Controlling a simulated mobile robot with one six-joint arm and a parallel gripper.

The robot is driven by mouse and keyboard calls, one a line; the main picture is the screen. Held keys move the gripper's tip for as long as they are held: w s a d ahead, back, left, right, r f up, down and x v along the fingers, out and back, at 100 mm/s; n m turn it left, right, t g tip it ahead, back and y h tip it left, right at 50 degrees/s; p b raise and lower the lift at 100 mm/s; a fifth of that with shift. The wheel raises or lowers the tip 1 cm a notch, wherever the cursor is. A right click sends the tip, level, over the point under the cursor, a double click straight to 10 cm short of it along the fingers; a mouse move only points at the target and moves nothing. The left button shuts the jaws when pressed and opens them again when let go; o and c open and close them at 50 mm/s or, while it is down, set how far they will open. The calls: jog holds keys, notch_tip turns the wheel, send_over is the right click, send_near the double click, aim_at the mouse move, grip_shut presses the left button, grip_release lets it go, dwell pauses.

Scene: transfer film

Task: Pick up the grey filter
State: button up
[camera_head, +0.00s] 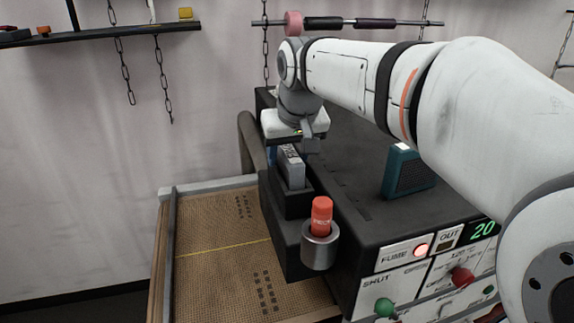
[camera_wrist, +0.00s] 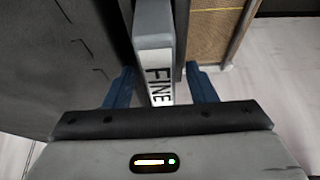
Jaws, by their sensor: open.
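The grey filter (camera_head: 291,167) is an upright grey block in a black holder on the side of the dark machine. In the wrist view, the grey filter (camera_wrist: 154,35) shows a white label reading FINE. My gripper (camera_head: 290,150) is over the filter's upper end. In the wrist view, the blue fingers of my gripper (camera_wrist: 161,88) stand apart, one on each side of the filter, with a gap visible. The filter's lower part is hidden in the holder in the head view.
A red canister (camera_head: 321,214) stands in a metal cup (camera_head: 319,250) just in front of the filter holder. A teal box (camera_head: 408,172) sits on the machine top (camera_head: 350,210). A brown perforated bed (camera_head: 215,250) lies to the left. A wall shelf (camera_head: 100,33) is at upper left.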

jog(key=shift+f, duration=0.25)
dwell(0.4)
jog(key=shift+c, duration=0.4)
jog(key=c, duration=1)
jog(key=shift+r, duration=0.15)
